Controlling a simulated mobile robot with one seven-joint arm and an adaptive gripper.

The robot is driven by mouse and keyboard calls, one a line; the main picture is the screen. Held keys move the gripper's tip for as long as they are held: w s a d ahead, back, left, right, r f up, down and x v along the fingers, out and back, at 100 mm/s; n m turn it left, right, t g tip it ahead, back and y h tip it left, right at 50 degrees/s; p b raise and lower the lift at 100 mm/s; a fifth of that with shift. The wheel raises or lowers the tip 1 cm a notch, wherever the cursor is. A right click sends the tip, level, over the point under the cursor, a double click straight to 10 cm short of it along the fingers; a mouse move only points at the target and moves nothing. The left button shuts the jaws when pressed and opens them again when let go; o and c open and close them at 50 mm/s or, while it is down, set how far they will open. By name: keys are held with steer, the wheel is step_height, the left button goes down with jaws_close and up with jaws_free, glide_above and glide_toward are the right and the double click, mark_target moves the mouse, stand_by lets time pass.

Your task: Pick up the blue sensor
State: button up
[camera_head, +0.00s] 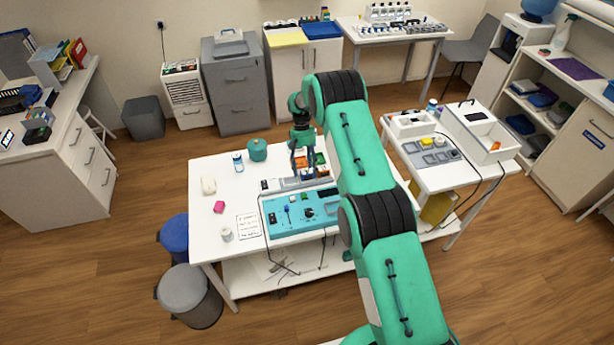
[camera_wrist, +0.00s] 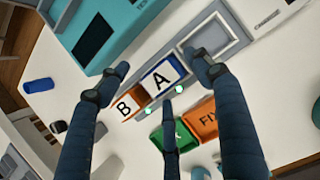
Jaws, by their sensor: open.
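The blue sensor (camera_wrist: 160,78) appears to be the blue block with a white face marked "A". It stands in a grey holder (camera_wrist: 232,52) in the wrist view. My three-fingered gripper (camera_wrist: 161,74) is open above it, with two fingertips spread on either side and the third toward the lower side. No grip on the block shows. In the head view my gripper (camera_head: 303,172) is over the white table (camera_head: 203,228), behind the teal panel (camera_head: 290,213); there I cannot clearly make out the blue block.
An orange block marked "B" (camera_wrist: 124,104) is close beside the blue one. A green block (camera_wrist: 158,139) and an orange block marked "FIX" (camera_wrist: 203,122) lie below it. The teal box (camera_wrist: 110,35) is at upper left. An empty square recess is at the holder's right.

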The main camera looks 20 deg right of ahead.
mark_target(307, 171)
steer(key=shift+c, duration=0.2)
steer(key=c, duration=1.4)
steer(key=shift+r, duration=0.1)
steer(key=shift+r, duration=4.9)
